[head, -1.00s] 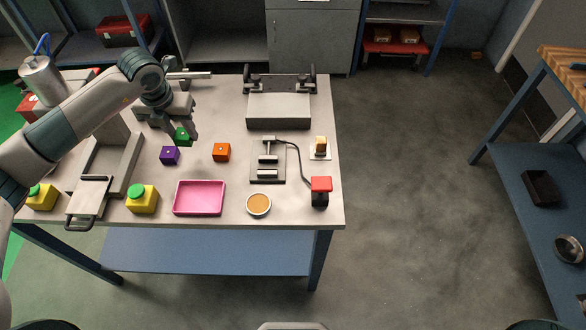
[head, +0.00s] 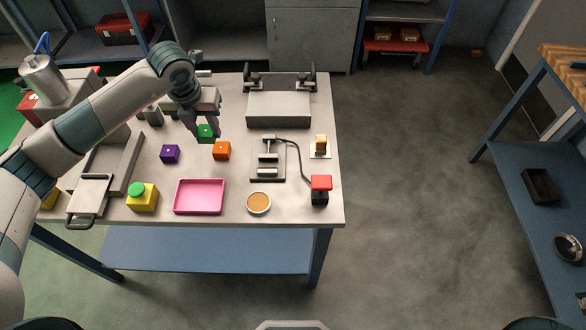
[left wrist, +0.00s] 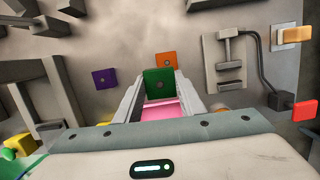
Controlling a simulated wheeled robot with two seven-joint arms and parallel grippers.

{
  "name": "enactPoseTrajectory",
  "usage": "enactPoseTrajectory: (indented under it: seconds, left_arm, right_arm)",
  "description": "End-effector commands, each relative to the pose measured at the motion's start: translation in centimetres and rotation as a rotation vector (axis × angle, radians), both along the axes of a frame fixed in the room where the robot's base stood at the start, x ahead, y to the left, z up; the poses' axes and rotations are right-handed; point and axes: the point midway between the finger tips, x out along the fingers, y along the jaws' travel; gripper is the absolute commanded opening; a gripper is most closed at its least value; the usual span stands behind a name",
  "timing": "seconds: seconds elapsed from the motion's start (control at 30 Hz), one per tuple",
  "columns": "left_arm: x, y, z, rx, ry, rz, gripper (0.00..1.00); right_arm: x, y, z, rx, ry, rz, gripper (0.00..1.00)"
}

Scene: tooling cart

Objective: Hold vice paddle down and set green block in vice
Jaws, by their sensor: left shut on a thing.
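My left gripper (head: 203,138) is shut on the green block (head: 205,131) and holds it above the table, behind and left of the orange block. In the left wrist view the green block (left wrist: 160,83) sits between the two fingers. The small vice (head: 267,160) lies on the table to the right, with its jaws apart and nothing between them. It also shows in the left wrist view (left wrist: 229,62). A cable runs from it to the paddle, which has a red top (head: 321,183) and stands at the table's front right. Nothing touches the paddle. My right gripper is not in view.
A purple block (head: 170,154) and an orange block (head: 222,151) lie on the table. A pink tray (head: 199,197), a round orange-filled dish (head: 259,203) and a yellow item with green top (head: 142,198) are along the front. A grey machine (head: 279,108) stands behind the vice.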

Motion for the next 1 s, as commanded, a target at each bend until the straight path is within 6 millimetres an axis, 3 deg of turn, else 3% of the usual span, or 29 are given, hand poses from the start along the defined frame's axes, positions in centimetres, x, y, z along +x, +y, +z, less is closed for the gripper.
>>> enactPoseTrajectory:
  seconds: [0.1,0.77,0.8,1.0]
  left_arm:
    - [-0.2,-2.7,0.4,-0.002,-0.001,0.002,0.13]
    - [-1.5,-16.1,2.4,-0.001,-0.001,0.04,0.13]
    - [-1.5,-15.6,1.1,0.002,0.001,0.045,0.13]
    - [-1.4,-15.5,-1.0,0.0,-0.001,0.044,0.13]
  right_arm:
    - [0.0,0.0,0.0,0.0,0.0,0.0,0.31]
    - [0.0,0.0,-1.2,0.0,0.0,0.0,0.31]
    - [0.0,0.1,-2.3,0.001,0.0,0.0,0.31]
    - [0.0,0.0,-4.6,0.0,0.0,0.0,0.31]
